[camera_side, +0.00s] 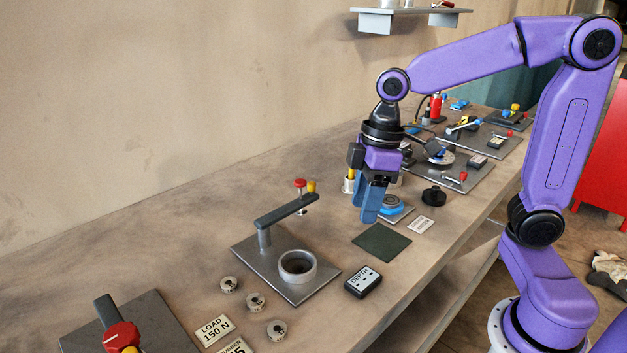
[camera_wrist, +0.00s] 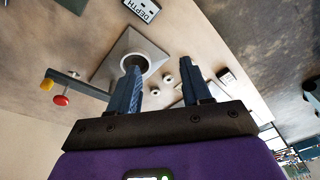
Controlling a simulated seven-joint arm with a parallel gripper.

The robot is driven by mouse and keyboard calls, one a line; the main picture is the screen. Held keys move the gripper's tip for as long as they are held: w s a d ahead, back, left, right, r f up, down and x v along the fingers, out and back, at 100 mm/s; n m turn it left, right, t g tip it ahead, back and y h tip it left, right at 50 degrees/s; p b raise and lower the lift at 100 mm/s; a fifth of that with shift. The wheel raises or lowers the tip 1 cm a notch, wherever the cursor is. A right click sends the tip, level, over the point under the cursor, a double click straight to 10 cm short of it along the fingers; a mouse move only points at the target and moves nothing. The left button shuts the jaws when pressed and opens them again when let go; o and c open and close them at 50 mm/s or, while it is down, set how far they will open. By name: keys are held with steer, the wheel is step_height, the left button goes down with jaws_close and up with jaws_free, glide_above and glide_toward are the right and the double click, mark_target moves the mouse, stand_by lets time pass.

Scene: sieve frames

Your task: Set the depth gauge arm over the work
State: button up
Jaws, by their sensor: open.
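The depth gauge has a grey base plate (camera_side: 265,277) with a post and a dark swing arm (camera_side: 286,210). The arm's free end carries a red knob (camera_side: 300,183) and a yellow knob (camera_side: 311,187). A grey round cup (camera_side: 297,268) stands on the plate; the arm points off to one side of it, not over it. In the wrist view the arm (camera_wrist: 80,83) reaches left off the plate, away from the cup (camera_wrist: 134,63). My gripper (camera_side: 370,212) is open and empty, raised above the bench, right of the knobs; its fingers (camera_wrist: 161,72) also show in the wrist view.
A DEPTH readout box (camera_side: 363,281) lies right of the plate, near a dark green mat (camera_side: 381,242). Several small metal weights (camera_side: 255,302) and a LOAD 150 N card (camera_side: 214,330) lie in front. A red-knobbed fixture (camera_side: 122,337) stands front left. More fixtures fill the bench behind my gripper.

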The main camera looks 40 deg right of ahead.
steer(key=w+d+r+m+t, duration=0.1)
steer(key=w+d, duration=0.2)
steer(key=w, duration=0.2)
steer(key=w+d+r, duration=0.2)
steer(key=w, duration=0.4)
steer(key=t+y, duration=0.1)
steer(key=t, duration=0.1)
glide_toward(313, 183)
steer(key=shift+m, duration=0.3)
steer(key=x, duration=0.9)
steer(key=shift+w+r, duration=0.1)
steer(key=shift+c, duration=0.3)
jaws_close()
